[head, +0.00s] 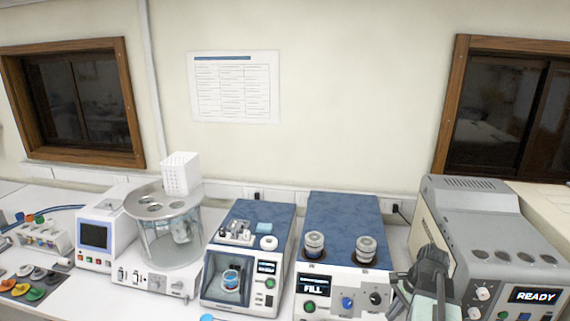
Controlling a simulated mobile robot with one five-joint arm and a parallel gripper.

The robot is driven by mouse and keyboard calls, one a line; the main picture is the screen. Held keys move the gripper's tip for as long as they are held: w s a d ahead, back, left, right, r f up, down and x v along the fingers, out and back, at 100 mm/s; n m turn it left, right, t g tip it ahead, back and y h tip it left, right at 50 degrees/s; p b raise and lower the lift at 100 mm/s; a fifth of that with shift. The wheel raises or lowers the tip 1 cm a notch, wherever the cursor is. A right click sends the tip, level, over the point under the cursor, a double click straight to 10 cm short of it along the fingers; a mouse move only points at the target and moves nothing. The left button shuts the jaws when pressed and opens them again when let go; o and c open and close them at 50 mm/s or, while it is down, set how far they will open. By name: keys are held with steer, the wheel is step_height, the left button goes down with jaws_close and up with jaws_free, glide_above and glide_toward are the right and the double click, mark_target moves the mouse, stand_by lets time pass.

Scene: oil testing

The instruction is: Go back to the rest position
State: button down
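My gripper (430,268) shows as a dark grey shape at the lower right, in front of the grey machine with a READY display (482,225). Its fingertips cannot be made out clearly, so I cannot tell whether it is open or shut. I see nothing clearly held in it. The lower part of my arm is cut off by the bottom edge of the view.
A bench along the wall carries a blue-topped machine showing FILL (343,213), another blue-topped instrument (222,271), a round glass bath (163,235), a rack of bottles (43,237) and coloured items at far left.

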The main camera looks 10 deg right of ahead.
steer(key=w+a+f+n+h, duration=0.1)
steer(key=w+a+n, duration=0.2)
steer(key=a+n, duration=0.9)
steer(key=w+a+f+n+h, duration=0.1)
steer(key=w+a+n+h, duration=0.3)
steer(key=a, duration=1.4)
steer(key=s+f+b, duration=0.1)
steer(key=f+b, duration=0.4)
steer(key=s+f+g+y+b, duration=0.1)
steer(key=f+b, duration=0.3)
steer(key=b, duration=0.1)
steer(key=s+d+f+n+y+b, duration=0.1)
steer(key=f+b, duration=0.4)
steer(key=shift+s+f+b, duration=0.1)
steer(key=shift+f+b, duration=0.2)
steer(key=shift+b, duration=0.1)
steer(key=shift+r, duration=0.2)
